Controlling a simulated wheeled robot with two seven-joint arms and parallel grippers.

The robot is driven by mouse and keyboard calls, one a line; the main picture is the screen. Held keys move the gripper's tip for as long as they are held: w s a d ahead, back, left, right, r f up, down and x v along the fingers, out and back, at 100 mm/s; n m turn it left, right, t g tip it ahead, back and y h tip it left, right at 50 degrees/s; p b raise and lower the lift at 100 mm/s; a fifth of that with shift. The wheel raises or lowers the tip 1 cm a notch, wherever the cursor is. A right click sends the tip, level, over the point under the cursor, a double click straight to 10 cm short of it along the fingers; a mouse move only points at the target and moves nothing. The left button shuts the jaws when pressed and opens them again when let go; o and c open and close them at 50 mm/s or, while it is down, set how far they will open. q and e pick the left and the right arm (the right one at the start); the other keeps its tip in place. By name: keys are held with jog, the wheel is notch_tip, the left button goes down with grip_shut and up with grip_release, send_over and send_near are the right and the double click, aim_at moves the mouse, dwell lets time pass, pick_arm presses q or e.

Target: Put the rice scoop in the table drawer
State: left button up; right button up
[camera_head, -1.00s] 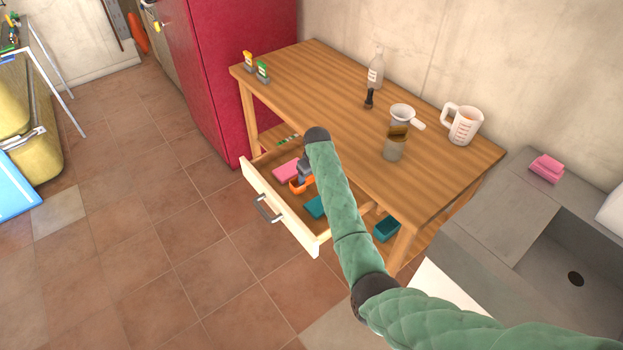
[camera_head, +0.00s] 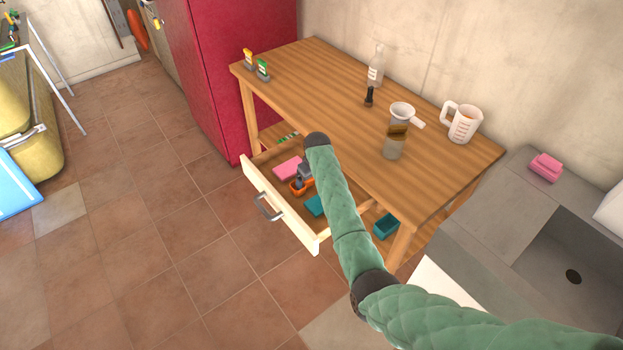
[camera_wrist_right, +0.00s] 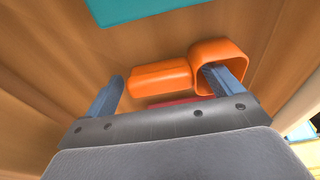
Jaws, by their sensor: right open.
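An orange scoop (camera_head: 296,187), which looks like the rice scoop, lies inside the open table drawer (camera_head: 285,218). In the right wrist view the orange scoop (camera_wrist_right: 160,79) lies on the wooden drawer bottom, its long part between my fingers and its hollow end at the right finger. My right gripper (camera_head: 306,175) reaches down into the drawer. In the right wrist view my right gripper (camera_wrist_right: 167,82) has its fingers spread wide, not clamped on the scoop. The right finger overlaps the hollow end; I cannot tell whether they touch. My left gripper is out of view.
The drawer also holds a pink block (camera_head: 287,168) and a teal block (camera_head: 314,206). The wooden table (camera_head: 310,85) above carries bottles, a white strainer-like cup (camera_head: 402,112) and a measuring jug (camera_head: 463,124). A grey sink (camera_head: 560,260) is at right. The floor before the drawer is clear.

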aim_at(314, 187)
jog(key=shift+r, duration=0.1)
jog(key=shift+r, duration=0.25)
pick_arm(q)
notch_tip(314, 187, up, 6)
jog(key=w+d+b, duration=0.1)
jog(key=b, duration=0.1)
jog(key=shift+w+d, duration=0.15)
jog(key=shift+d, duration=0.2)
pick_arm(e)
notch_tip(314, 187, up, 11)
jog(key=s+d, duration=0.1)
jog(key=shift+s+r, duration=0.2)
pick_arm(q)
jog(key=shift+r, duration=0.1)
